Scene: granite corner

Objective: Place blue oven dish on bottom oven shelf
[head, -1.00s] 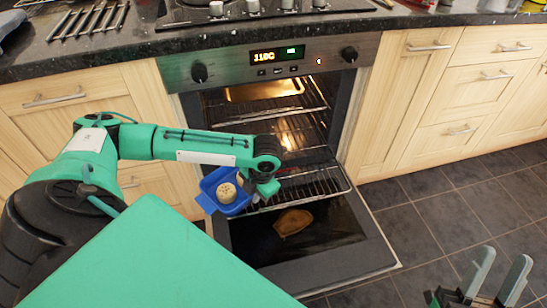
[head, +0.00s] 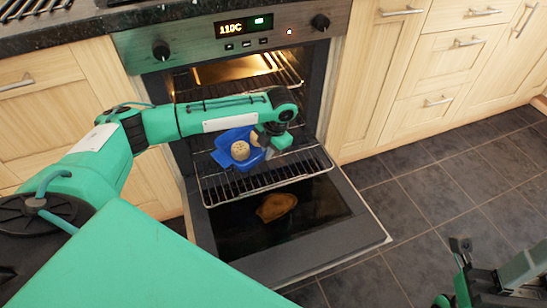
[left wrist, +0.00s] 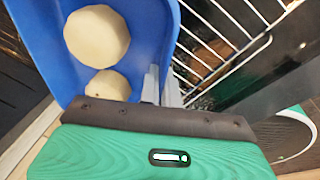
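The blue oven dish (head: 222,157) hangs in front of the open oven, just above the pulled-out lower wire shelf (head: 305,167), with pale round food pieces (head: 240,150) in it. My left gripper (head: 266,144) is shut on the dish's right edge. In the left wrist view the blue dish (left wrist: 52,45) shows with two pale pieces inside, and the grey fingers (left wrist: 160,87) are at its wall. The lower shelf's bars (left wrist: 225,40) show beside it. Whether the dish touches the shelf is unclear. My right gripper (head: 495,262) is empty and open at the lower right, partly cut off.
The oven door (head: 335,232) is folded down, with a brown patch (head: 276,206) on its glass. An upper rack (head: 285,85) sits inside the lit oven. Wooden cabinets (head: 420,80) stand right of it. The tiled floor (head: 400,215) there is clear.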

